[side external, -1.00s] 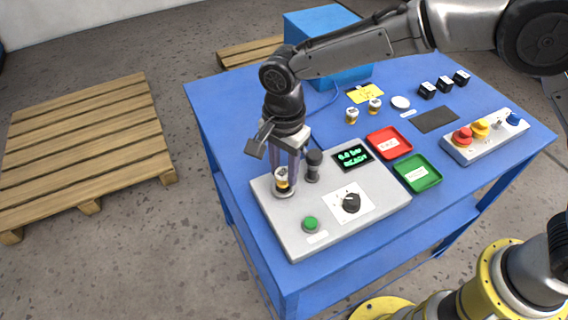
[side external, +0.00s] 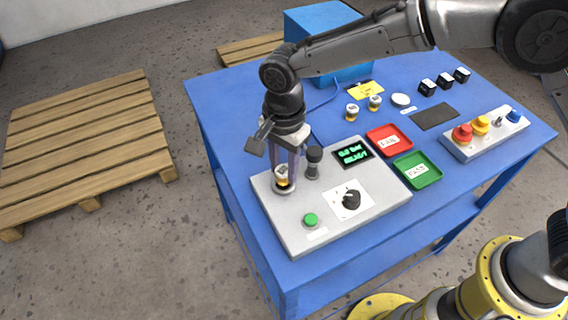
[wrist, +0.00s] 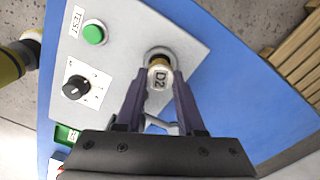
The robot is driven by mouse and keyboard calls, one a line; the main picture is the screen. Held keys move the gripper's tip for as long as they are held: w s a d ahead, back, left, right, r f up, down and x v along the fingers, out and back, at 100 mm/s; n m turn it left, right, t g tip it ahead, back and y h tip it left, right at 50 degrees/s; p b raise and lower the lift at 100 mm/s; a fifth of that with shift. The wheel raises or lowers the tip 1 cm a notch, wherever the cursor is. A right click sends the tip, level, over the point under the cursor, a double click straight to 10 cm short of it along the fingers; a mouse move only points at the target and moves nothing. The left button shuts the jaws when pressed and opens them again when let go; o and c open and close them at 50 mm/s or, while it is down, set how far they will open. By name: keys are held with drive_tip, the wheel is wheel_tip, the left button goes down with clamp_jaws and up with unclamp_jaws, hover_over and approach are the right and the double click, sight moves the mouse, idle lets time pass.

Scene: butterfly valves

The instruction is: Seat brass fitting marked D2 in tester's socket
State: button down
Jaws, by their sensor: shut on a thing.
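The brass fitting marked D2 (wrist: 159,77) has a white label and is between my fingertips in the wrist view. It also shows in the side view (side external: 282,177), upright at the socket. My gripper (side external: 284,172) is shut on it. The tester's socket (side external: 284,189) is a round metal ring at the left end of the grey tester (side external: 325,222). The fitting stands over the socket; its lower end is hidden, so I cannot tell how deep it sits.
A dark upright post (side external: 313,162) stands close behind my gripper. The tester has a green button (side external: 311,219), a black knob (side external: 351,199) and a lit display (side external: 352,154). Red (side external: 389,141) and green (side external: 417,171) trays lie behind.

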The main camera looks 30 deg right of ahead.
drive_tip(key=shift+f, duration=0.8)
idle(1.2)
drive_tip(key=shift+c, duration=2.2)
unclamp_jaws()
drive_tip(key=o, duration=0.4)
drive_tip(key=shift+r, duration=3.75)
